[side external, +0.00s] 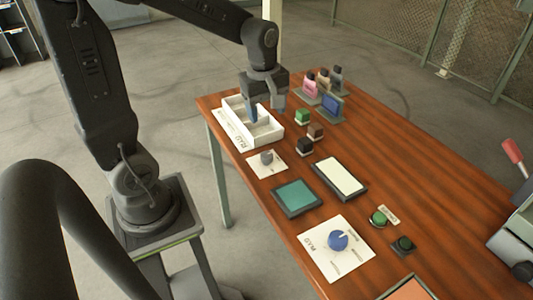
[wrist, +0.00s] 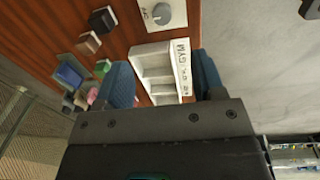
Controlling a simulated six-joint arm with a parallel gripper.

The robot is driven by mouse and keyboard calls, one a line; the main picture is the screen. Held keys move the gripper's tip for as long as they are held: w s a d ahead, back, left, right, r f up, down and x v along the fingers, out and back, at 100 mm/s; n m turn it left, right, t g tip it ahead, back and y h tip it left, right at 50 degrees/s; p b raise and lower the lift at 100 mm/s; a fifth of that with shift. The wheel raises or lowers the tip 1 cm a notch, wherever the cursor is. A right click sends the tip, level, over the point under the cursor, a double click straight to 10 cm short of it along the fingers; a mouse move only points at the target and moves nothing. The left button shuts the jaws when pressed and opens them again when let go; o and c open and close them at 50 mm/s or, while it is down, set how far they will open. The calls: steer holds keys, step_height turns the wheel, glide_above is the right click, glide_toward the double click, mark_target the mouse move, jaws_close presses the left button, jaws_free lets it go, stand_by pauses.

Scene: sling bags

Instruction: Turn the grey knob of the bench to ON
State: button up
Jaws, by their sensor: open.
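The grey knob (side external: 266,157) sits on a small white plate (side external: 258,169) near the left edge of the wooden bench (side external: 392,178). The knob also shows at the top of the wrist view (wrist: 161,13), with a dark mark at its rim; its setting is too small to read. My gripper (side external: 268,112) is open and empty, with its blue fingers over the white compartment tray, behind the knob in the side view. In the wrist view, my gripper's fingers (wrist: 164,82) stand apart on either side of the tray, and the knob lies beyond them.
The white tray (side external: 236,128) stands close to the knob. Small dark, green and brown blocks (side external: 304,146) are to its right. Teal (side external: 297,197) and white (side external: 340,176) pads, a blue knob (side external: 338,240) and green buttons (side external: 378,217) lie nearer the camera.

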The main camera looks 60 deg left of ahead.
mark_target(266, 154)
steer(key=f+n, duration=0.1)
steer(key=f, duration=0.4)
steer(key=w+a+f+n, duration=0.1)
steer(key=f, duration=0.5)
steer(key=a+f+n+g, duration=0.1)
steer(key=f, duration=0.4)
steer(key=shift+w+a+f, duration=0.1)
steer(key=shift+w+f, duration=0.05)
steer(key=shift+f, duration=0.05)
steer(key=shift+c, duration=0.2)
steer(key=c, duration=0.9)
